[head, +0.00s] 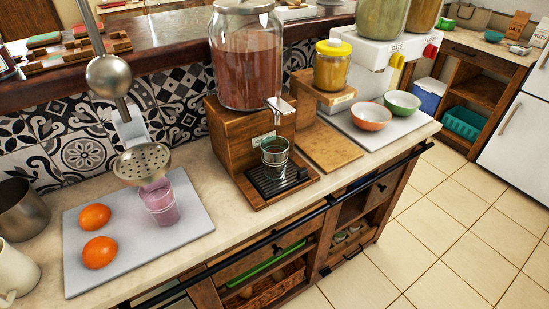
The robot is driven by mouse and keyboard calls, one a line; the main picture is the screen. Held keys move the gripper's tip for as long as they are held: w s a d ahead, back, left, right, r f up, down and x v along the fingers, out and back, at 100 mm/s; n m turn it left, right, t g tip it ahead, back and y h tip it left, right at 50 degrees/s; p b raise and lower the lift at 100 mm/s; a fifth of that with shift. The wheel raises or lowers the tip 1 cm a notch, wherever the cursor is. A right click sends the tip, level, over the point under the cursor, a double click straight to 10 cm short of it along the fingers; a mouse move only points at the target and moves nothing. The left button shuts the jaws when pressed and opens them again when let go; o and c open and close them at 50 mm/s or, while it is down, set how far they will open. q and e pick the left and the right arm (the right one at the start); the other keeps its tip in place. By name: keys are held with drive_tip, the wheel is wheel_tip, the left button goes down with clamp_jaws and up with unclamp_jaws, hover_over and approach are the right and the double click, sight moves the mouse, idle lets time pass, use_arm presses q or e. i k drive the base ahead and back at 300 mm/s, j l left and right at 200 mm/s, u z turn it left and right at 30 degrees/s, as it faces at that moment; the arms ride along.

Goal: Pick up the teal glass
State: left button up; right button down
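The teal glass (274,156) stands upright on the black drip tray of the wooden dispenser stand (237,141), below the tap of a large jar (247,65). It is see-through and looks dark against the stand. Its rim is close under a small label on the stand. Neither of my grippers shows in the head view.
To the left, a pale board (190,225) holds a pink glass (159,203) and two oranges (95,217) under a metal press (141,163). To the right are a wooden board (328,147) and two bowls (371,116). The floor (450,220) in front right is clear.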

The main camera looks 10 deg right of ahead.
sight(273, 149)
drive_tip(key=u, duration=0.4)
drive_tip(key=l+u, duration=0.9)
drive_tip(key=l, duration=0.2)
drive_tip(key=k+l+u, duration=0.15)
drive_tip(key=l+u, duration=0.35)
